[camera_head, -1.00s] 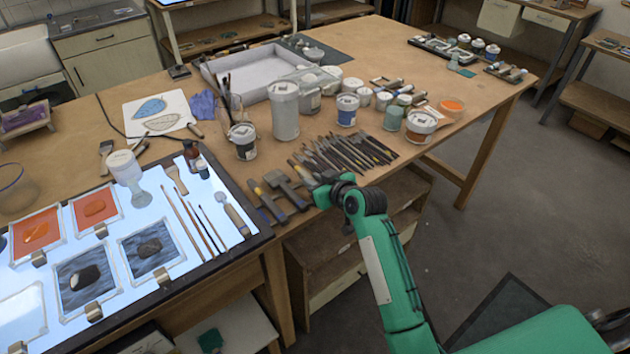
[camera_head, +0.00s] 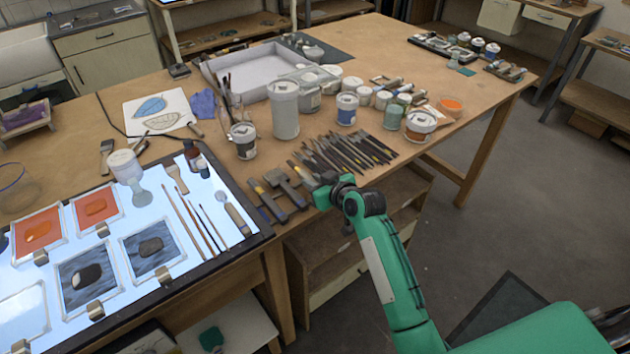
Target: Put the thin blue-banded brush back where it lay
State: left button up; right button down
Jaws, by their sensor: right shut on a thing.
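My right gripper (camera_head: 318,182) is low at the front edge of the wooden table, at the left end of the row of brushes (camera_head: 350,152). It is shut on a slim thing, which I take for a brush; the wrist and fingers hide most of it. I cannot make out a blue band. The row holds several dark-handled brushes lying side by side, some with yellow marks. Thin brushes (camera_head: 200,222) also lie on the lit panel at the left. My left gripper is not in view.
Two broad handled tools (camera_head: 288,187) lie just left of my right gripper. Behind the brushes stand a tall grey jar (camera_head: 285,112), a blue-labelled jar (camera_head: 346,110) and several paint pots. The glowing panel (camera_head: 150,195) with painted glass pieces fills the left front.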

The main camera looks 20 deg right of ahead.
jog(key=shift+f, duration=0.25)
dwell(0.6)
jog(key=c, duration=1.2)
grip_release()
jog(key=b+v, duration=0.3)
jog(key=v, duration=1.1)
notch_tip(320, 180, down, 23)
jog(key=d+m+g+h, duration=0.2)
jog(key=g, duration=0.1)
jog(key=s+f+g+h, duration=0.1)
jog(key=s+f, duration=0.2)
jog(key=f, duration=0.6)
jog(key=s+f+g, duration=0.2)
jog(key=s+f, duration=0.2)
jog(key=f, duration=0.5)
jog(key=s+f+g+h, duration=0.1)
jog(key=s+f+g, duration=0.2)
jog(key=s+f, duration=1.55)
jog(key=s+f+g, duration=0.1)
jog(key=s+f, duration=0.2)
jog(key=s, duration=0.7)
jog(key=s+f+g, duration=0.1)
jog(key=s+f, duration=0.3)
jog(key=s, duration=0.6)
jog(key=shift+s+d+g+h, duration=0.3)
jog(key=shift+s+d, duration=0.1)
